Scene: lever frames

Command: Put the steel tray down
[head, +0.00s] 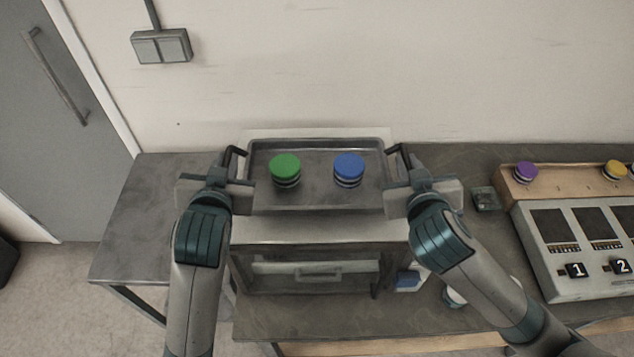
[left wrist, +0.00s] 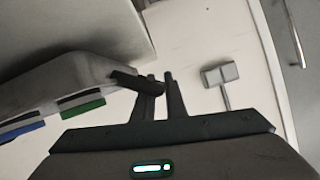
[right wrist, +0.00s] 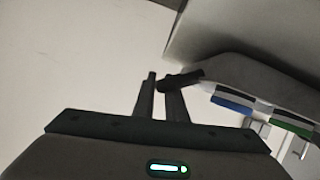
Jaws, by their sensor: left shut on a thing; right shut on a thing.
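The steel tray (head: 318,195) shows in the middle of the head view, with a green-topped round piece (head: 285,170) and a blue-topped round piece (head: 348,170) standing upright on it. My left gripper (head: 232,165) is shut on the tray's left black handle; the handle (left wrist: 138,82) also shows between the fingers in the left wrist view. My right gripper (head: 398,165) is shut on the right black handle, which also shows in the right wrist view (right wrist: 182,80). The tray looks level. It overlaps the cabinet top, and I cannot tell whether it touches it.
A grey cabinet (head: 315,232) with a drawer-like front stands below the tray on the dark table (head: 150,215). At the right are a numbered panel (head: 590,245) and a wooden rack (head: 560,187) with purple and yellow pieces. The table left of the cabinet is clear.

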